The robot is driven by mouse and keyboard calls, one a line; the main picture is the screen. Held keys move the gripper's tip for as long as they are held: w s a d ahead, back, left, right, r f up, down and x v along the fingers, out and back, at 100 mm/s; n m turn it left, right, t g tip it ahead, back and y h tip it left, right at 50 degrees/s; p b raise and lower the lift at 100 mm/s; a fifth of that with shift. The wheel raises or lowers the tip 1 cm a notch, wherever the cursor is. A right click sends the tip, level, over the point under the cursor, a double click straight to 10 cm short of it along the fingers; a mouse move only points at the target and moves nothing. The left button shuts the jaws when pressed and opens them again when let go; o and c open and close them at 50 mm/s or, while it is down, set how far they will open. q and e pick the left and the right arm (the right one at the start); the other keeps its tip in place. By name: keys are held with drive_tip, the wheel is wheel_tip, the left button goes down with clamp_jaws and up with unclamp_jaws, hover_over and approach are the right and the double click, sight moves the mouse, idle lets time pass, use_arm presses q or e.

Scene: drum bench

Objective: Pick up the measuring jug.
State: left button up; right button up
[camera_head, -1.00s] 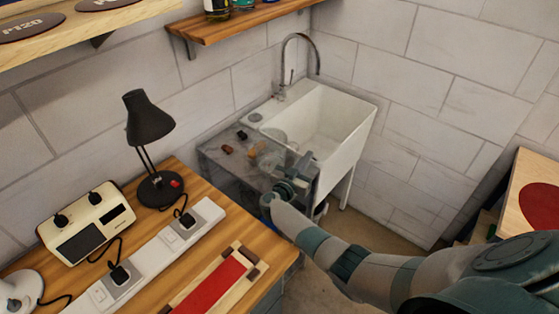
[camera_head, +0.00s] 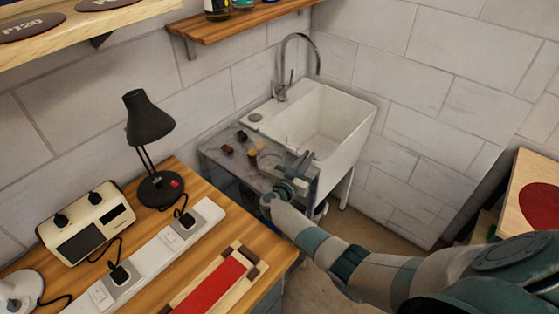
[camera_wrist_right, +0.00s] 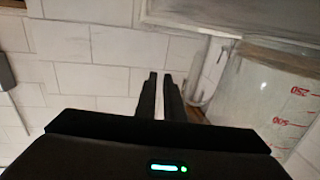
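The measuring jug (camera_wrist_right: 265,95) is clear with red marks. It fills the right side of the right wrist view, where its marks read inverted. In the head view its faint round outline (camera_head: 270,161) shows on the grey bench top, just left of my right gripper (camera_head: 303,164). In the wrist view the two dark fingers of this gripper (camera_wrist_right: 160,76) stand a narrow gap apart, with only pale wall seen between them. The jug is beside the fingers, not visibly between them. Its handle is hard to make out. My left gripper is not in view.
A white sink (camera_head: 345,135) with a tap (camera_head: 284,80) stands behind the grey bench (camera_head: 215,152). Small brown items (camera_head: 228,150) lie left of the jug. A wooden table (camera_head: 150,225) with a lamp (camera_head: 150,125) and a power strip (camera_head: 160,250) is at the left.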

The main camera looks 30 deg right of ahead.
drive_tip(key=o, duration=0.4)
